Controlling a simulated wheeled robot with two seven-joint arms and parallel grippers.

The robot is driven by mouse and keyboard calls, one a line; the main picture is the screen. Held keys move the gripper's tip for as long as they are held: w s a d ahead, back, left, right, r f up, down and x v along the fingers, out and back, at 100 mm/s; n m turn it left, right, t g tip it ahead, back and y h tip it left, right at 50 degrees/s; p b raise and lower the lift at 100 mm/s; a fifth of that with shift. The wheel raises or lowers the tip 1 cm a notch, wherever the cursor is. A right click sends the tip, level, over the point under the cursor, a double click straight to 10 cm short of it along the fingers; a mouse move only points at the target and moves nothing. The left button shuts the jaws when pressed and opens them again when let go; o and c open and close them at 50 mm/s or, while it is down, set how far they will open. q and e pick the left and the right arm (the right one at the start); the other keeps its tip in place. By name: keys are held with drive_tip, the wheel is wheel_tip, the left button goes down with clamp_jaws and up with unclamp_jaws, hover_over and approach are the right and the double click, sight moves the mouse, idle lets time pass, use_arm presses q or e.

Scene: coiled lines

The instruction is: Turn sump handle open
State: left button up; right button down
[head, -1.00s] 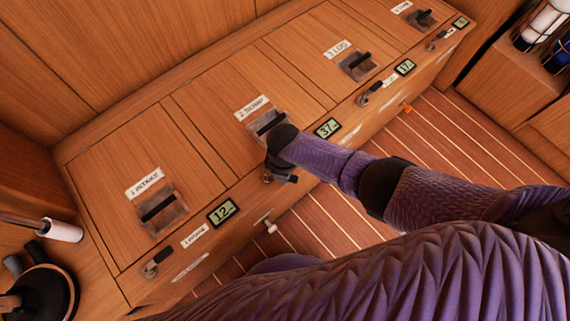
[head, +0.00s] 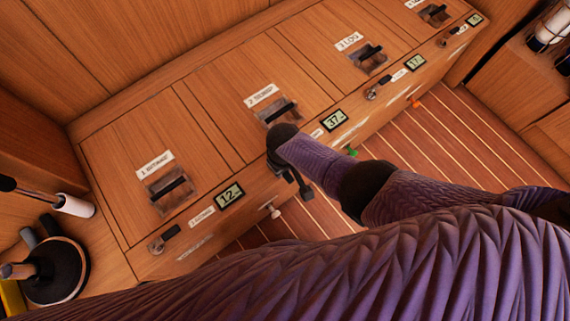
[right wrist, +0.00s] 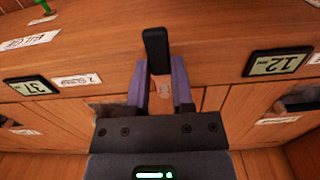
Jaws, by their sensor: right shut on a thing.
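The sump handle (right wrist: 157,55) is a black lever on a metal base, set in the wooden front between the 37 and 12 displays. In the right wrist view it points up the picture, away from the gripper. My right gripper (right wrist: 162,92) is shut on it, one purple finger on each side of its base. In the head view the right gripper (head: 292,178) is at the cabinet front below the "2 SUMP" label (head: 261,95), and my arm hides most of the handle. My left gripper is not in view.
Other front handles sit by the 12 display (head: 229,195) and the 17 display (head: 415,62). White (head: 272,211), green (head: 351,152) and orange (head: 416,102) knobs stick out lower down. Dark latches lie in the lids. A round black item (head: 48,275) stands at lower left.

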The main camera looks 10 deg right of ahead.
drive_tip(key=shift+a, duration=0.1)
idle(0.3)
drive_tip(key=shift+c, duration=2.4)
unclamp_jaws()
drive_tip(key=shift+r, duration=0.1)
use_arm(q)
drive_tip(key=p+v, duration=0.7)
drive_tip(key=p, duration=0.1)
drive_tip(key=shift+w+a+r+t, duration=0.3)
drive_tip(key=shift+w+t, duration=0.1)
use_arm(e)
wheel_tip(320, 180, up, 10)
drive_tip(key=shift+f, duration=0.2)
